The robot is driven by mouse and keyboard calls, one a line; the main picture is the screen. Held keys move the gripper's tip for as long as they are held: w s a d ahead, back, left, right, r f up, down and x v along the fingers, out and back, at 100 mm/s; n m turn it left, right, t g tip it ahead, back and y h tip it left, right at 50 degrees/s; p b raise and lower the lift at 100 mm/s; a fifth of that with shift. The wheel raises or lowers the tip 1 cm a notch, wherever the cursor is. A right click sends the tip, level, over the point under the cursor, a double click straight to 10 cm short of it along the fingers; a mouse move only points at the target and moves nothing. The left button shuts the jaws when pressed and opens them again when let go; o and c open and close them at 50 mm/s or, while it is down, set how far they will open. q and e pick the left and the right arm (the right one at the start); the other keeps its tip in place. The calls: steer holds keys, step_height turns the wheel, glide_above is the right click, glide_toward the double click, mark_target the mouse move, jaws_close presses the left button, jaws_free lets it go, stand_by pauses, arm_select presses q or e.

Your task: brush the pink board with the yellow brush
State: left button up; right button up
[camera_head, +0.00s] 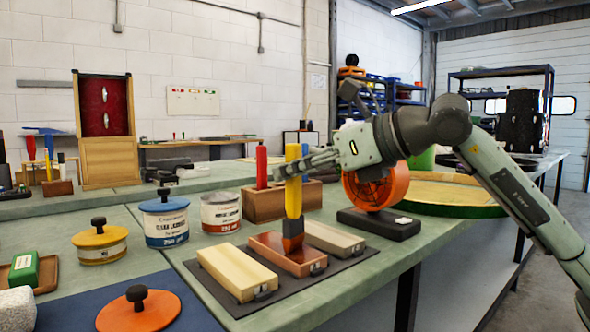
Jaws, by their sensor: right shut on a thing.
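No board is plainly pink, and I cannot tell which one is meant. My left gripper is out of view.
The boards lie on a dark mat (352,254). A wooden holder (262,206) with a red-handled tool (262,167) stands behind them. Paint cans (165,221) and lids (138,309) are at left. An orange wheel (376,188) on a black base is to the right.

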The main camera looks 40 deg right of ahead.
steer(key=shift+r+p, duration=2.15)
steer(key=shift+r, duration=0.85)
steer(key=shift+f, duration=0.1)
